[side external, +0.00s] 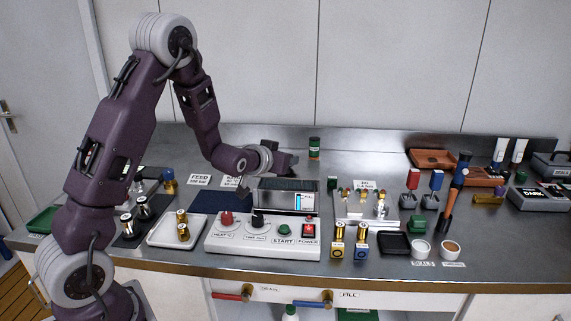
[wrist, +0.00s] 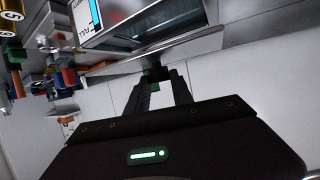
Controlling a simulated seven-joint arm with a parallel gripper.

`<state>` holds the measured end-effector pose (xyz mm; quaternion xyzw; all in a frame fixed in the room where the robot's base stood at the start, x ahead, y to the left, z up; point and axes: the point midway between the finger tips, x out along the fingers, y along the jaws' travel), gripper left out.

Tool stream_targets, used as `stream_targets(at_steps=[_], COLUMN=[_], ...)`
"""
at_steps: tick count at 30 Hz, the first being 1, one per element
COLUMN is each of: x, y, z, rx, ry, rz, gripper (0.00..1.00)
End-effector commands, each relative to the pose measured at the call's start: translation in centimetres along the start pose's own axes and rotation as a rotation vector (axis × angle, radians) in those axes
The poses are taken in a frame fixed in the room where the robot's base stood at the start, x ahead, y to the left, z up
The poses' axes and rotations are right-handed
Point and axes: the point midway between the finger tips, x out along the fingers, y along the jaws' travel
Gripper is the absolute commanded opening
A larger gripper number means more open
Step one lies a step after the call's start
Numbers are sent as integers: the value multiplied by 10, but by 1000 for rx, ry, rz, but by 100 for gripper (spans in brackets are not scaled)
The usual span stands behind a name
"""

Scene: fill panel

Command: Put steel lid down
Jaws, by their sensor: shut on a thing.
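My gripper (side external: 284,162) is above and behind the steel tank (side external: 285,198) with the level gauge, at the back of the control panel. In the wrist view my gripper's fingers (wrist: 156,78) close on a small dark piece. A flat steel edge (wrist: 200,44), which looks like the steel lid, lies just beyond the fingertips, beside the tank (wrist: 150,22). The dark piece seems to be the lid's handle, but the join is hard to see. The lid cannot be made out clearly in the side view, so I cannot tell whether it touches the tank.
The control panel (side external: 262,236) with knobs and buttons stands in front of the tank. A dark blue mat (side external: 207,201) lies to its left, beyond a white tray (side external: 160,238). A rack of small valves (side external: 366,209) stands to the right.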

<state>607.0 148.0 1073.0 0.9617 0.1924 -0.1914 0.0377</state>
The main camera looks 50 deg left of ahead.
Motion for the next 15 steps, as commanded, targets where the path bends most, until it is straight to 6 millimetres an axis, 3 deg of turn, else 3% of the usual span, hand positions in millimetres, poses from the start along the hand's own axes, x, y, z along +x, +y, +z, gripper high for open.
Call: stream_targets(at_steps=[3, 15], x=[4, 6], y=[0, 0], z=[9, 14], rx=[-1, -1], ry=[1, 2], rz=[-1, 0], gripper=[0, 0])
